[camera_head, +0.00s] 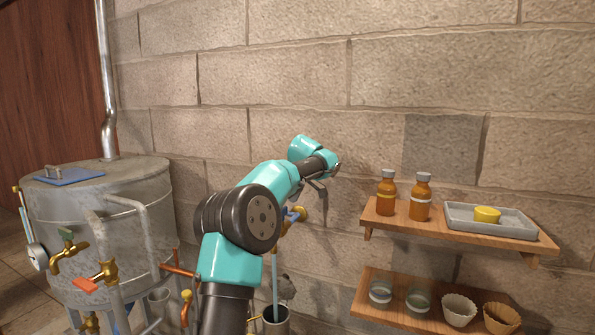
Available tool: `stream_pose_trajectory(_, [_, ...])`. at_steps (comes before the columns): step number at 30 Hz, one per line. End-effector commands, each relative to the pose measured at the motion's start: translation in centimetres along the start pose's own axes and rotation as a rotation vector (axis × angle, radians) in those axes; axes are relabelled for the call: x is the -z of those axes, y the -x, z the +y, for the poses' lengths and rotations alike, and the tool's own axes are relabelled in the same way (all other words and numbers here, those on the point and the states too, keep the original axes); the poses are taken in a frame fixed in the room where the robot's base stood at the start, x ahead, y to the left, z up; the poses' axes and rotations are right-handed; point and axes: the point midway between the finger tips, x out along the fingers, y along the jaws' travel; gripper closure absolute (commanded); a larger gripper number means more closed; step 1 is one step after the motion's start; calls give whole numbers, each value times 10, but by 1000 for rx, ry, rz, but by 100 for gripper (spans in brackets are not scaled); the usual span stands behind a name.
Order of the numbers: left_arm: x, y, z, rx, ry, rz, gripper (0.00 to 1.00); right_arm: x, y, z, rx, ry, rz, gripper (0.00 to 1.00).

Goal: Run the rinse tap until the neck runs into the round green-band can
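A brass wall tap (303,213) with a blue handle (292,216) shows just right of my arm's elbow. A pale blue vertical column (275,280), which looks like running water, drops below it into a grey metal can (276,326) at the bottom edge. My arm hides part of this can, and I see no green band on it. Another grey can (158,301) stands by the still. My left gripper (319,196) is close to the wall, just above and right of the blue handle. Its fingers are small and dark, and I cannot tell their opening. My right gripper is not in view.
An upper shelf (450,234) holds amber bottles and a tray; a lower shelf (385,312) holds jars and fluted cups.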

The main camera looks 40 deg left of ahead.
Motion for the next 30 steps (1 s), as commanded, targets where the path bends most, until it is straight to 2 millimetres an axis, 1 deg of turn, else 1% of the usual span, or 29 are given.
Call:
stream_pose_trajectory(1, [-1, 11, 1, -4, 1, 0, 0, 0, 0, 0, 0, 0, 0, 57])
stream_pose_trajectory(6, [-1, 42, 1, -4, 0, 0, 0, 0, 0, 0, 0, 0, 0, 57])
stream_pose_trajectory(9, [-1, 59, 1, -3, 1, 0, 0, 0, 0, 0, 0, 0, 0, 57])
stream_pose_trajectory(15, [-1, 86, 1, -2, 1, 0, 0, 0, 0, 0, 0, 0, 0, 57])
stream_pose_trajectory(22, [-1, 110, 0, -2, 1, -1, 0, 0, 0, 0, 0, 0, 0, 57])
stream_pose_trajectory(30, [1, 123, 3, -3, 0, 4, 0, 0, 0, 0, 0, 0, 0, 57])
